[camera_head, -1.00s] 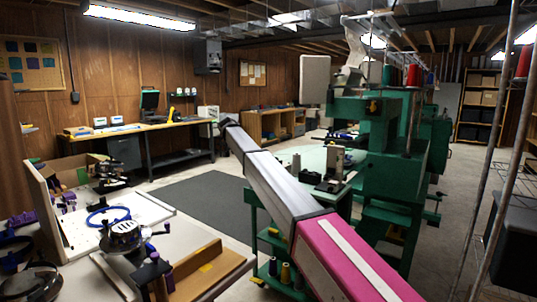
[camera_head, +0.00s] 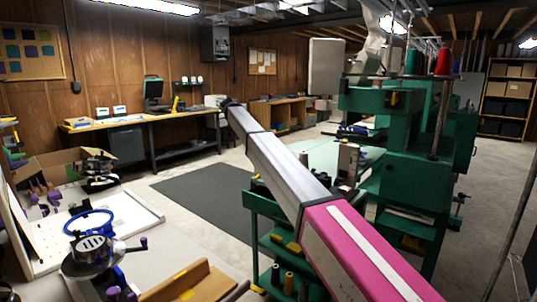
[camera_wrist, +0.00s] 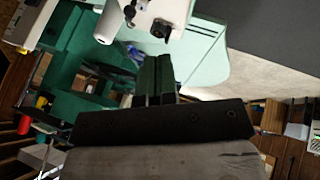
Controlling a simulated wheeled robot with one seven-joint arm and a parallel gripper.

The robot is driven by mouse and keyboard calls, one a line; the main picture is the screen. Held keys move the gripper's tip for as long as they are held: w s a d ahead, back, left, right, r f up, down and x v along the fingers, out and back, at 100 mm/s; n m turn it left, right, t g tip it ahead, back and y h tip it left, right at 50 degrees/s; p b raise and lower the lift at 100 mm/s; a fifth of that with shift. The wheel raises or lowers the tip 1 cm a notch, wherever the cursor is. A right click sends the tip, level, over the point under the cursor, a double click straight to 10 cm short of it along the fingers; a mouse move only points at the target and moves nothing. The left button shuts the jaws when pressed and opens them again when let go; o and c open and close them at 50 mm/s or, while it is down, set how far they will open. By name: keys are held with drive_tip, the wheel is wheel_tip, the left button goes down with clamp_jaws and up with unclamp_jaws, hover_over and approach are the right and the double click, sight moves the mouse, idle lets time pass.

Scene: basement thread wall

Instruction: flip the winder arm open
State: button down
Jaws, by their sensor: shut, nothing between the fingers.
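My gripper (camera_wrist: 157,80) shows in the wrist view as two dark fingers pressed together, with nothing between them. In the head view my arm reaches forward and left, and the gripper cannot be made out. I cannot tell for certain which part is the winder arm. A round metal device (camera_head: 90,250) with purple knobs stands on the white bench at the lower left. A small grey upright unit (camera_head: 347,163) stands on the pale green table (camera_head: 300,148). In the wrist view a white housing (camera_wrist: 170,12) with a dark knob lies beyond the fingertips, apart from them.
A green multi-needle machine (camera_head: 400,150) stands right of my arm. A blue hoop (camera_head: 90,222) and brown wooden tray (camera_head: 190,283) lie on the left bench. A long wooden worktable (camera_head: 150,122) lines the back wall. A dark floor mat (camera_head: 205,190) lies in clear floor.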

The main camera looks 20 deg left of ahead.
drive_tip(key=x, duration=0.9)
drive_tip(key=shift+s+f, duration=0.1)
drive_tip(key=d, duration=0.1)
drive_tip(key=d+f, duration=0.1)
drive_tip(key=d, duration=0.1)
drive_tip(key=shift+f, duration=0.2)
drive_tip(key=shift+d+f, duration=0.1)
drive_tip(key=shift+d, duration=0.55)
drive_tip(key=shift+s+d+n, duration=0.15)
drive_tip(key=shift+s+n, duration=0.1)
drive_tip(key=shift+n, duration=0.15)
